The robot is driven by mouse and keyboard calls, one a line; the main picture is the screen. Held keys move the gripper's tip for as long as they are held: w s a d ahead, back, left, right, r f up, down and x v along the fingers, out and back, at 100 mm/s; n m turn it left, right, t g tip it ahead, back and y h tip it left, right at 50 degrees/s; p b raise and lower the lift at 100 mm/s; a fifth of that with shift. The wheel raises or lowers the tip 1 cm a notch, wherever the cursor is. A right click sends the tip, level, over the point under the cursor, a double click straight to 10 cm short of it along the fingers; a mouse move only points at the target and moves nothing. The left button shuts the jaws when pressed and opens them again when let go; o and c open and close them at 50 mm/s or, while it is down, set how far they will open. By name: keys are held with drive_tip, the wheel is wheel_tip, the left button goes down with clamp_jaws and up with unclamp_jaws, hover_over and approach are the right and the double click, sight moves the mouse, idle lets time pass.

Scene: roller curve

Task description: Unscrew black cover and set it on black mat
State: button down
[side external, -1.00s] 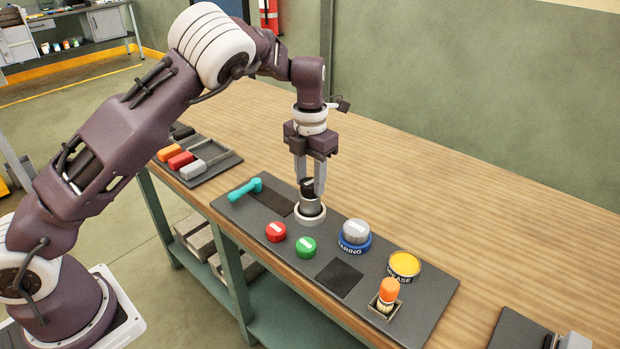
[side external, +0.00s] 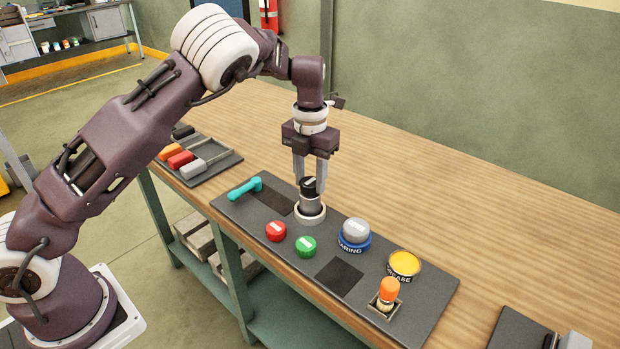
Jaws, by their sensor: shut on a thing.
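The black cover (side external: 309,187) sits at the top of a grey cylinder (side external: 310,203), which stands upright in a white ring base (side external: 310,217). My gripper (side external: 309,180) points straight down over it and is shut on the black cover, one finger on each side. I cannot tell whether the cover is still threaded onto the cylinder. A black square mat (side external: 340,277) lies bare at the front of the dark board. Another dark patch (side external: 268,203) lies left of the cylinder, beside a teal-handled tool (side external: 245,188).
Red (side external: 276,231) and green (side external: 306,246) caps lie in front of the cylinder. A silver-topped blue bearing tin (side external: 355,234), a yellow grease tin (side external: 404,265) and an orange-handled brush (side external: 388,293) stand to the right. A tray (side external: 225,160) with coloured blocks is at left.

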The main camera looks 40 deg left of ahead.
drive_tip(key=shift+r, duration=1.45)
drive_tip(key=shift+r, duration=1.5)
drive_tip(key=s+d+f+m, duration=0.1)
drive_tip(key=s+d+m, duration=0.2)
drive_tip(key=d, duration=0.4)
drive_tip(key=m, duration=0.6)
hover_over(339, 275)
wheel_tip(339, 275, down, 2)
wheel_tip(339, 275, down, 10)
drive_tip(key=shift+f, duration=0.1)
drive_tip(key=c, duration=0.9)
unclamp_jaws()
